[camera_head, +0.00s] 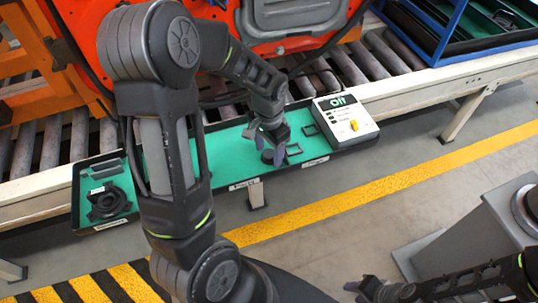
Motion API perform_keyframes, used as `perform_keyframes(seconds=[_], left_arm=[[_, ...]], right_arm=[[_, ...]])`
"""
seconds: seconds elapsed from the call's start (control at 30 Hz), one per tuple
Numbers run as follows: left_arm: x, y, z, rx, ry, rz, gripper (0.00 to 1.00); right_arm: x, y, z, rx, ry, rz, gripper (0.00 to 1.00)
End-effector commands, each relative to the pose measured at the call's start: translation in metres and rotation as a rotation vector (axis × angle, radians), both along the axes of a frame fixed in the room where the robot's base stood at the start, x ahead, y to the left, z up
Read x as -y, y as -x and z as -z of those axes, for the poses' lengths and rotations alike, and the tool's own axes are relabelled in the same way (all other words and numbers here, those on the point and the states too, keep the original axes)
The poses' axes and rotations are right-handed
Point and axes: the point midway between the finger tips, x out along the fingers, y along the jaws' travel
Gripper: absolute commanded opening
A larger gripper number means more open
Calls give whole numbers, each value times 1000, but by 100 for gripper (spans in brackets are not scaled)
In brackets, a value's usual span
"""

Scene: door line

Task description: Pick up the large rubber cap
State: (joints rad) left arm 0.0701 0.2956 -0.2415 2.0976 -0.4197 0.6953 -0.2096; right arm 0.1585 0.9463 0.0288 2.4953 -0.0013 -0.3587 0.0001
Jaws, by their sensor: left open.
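My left gripper (271,148) hangs, fingers down, over the green-lined tray (233,154) in front of the roller conveyor. It is open. A small dark round piece, which looks like the rubber cap (267,157), lies on the green lining right at its fingertips. The fingers partly cover it, and I cannot tell whether they touch it. My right gripper (362,288) is low at the bottom edge, far from the tray; its jaw opening is unclear.
Small dark square frames (293,149) lie right of the cap. A white control box (345,118) with a yellow knob stands at the tray's right end. An orange door (290,42) stands behind.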

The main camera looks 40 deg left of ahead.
Motion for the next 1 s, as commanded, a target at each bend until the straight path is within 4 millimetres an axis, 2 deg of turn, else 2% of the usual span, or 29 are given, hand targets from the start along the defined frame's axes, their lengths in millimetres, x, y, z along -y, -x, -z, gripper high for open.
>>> perform_keyframes(seconds=[0.5,1.0], left_arm=[[0,0,-1,0,0,0,58],[0,0,-1,0,0,0,17]], right_arm=[[0,0,0,0,0,0,36],[0,0,0,0,0,0,36]])
